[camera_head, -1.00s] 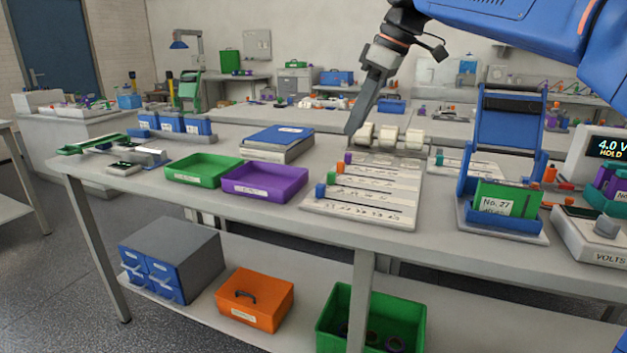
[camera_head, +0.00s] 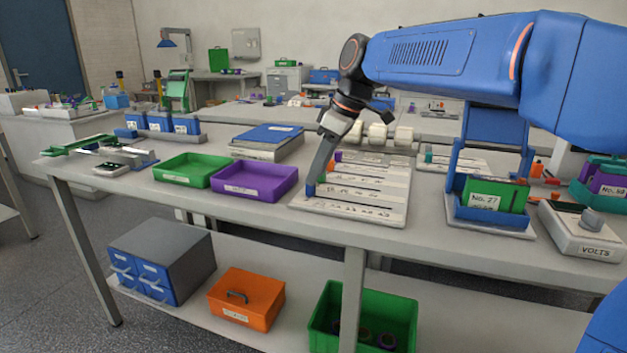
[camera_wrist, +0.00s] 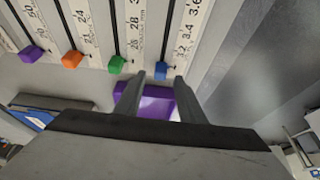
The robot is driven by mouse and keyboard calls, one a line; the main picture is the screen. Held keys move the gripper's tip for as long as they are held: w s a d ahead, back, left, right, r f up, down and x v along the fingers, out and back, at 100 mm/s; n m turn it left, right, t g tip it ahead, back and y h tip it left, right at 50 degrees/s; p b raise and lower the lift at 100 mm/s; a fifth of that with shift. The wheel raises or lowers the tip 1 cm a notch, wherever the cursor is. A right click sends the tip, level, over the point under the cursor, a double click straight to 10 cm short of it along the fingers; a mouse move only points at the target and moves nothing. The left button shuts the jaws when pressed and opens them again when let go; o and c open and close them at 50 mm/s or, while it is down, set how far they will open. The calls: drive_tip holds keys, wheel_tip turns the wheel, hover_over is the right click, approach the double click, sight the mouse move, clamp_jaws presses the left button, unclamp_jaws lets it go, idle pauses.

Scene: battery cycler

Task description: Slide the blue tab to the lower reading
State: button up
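The slider board (camera_head: 390,209) lies on the bench, with parallel slots and printed scales. In the wrist view, the blue tab (camera_wrist: 161,70) sits at the near end of its slot, beside the 3.2 mark; 3.4 and 3.6 run further up. My gripper (camera_wrist: 160,80) is open, its two fingers apart, with the blue tab in line with the gap at their tips. I cannot tell whether they touch it. In the head view my gripper (camera_head: 311,191) is low at the board's front left, the blue tab (camera_head: 310,190) partly hidden by it.
Green (camera_wrist: 117,64), orange (camera_wrist: 73,59) and purple (camera_wrist: 33,54) tabs sit in neighbouring slots. A purple tray (camera_head: 250,193) and green tray (camera_head: 175,179) stand left of the board. A green No. 27 block in a blue holder (camera_head: 465,212) stands right.

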drive_tip(key=shift+x, duration=1.7)
drive_tip(key=shift+c, duration=0.6)
clamp_jaws()
approach(365, 204)
drive_tip(key=x, duration=0.5)
drive_tip(key=shift+o, duration=0.6)
unclamp_jaws()
drive_tip(key=shift+f, duration=0.1)
drive_tip(key=v, duration=1.7)
drive_tip(key=shift+s, duration=0.1)
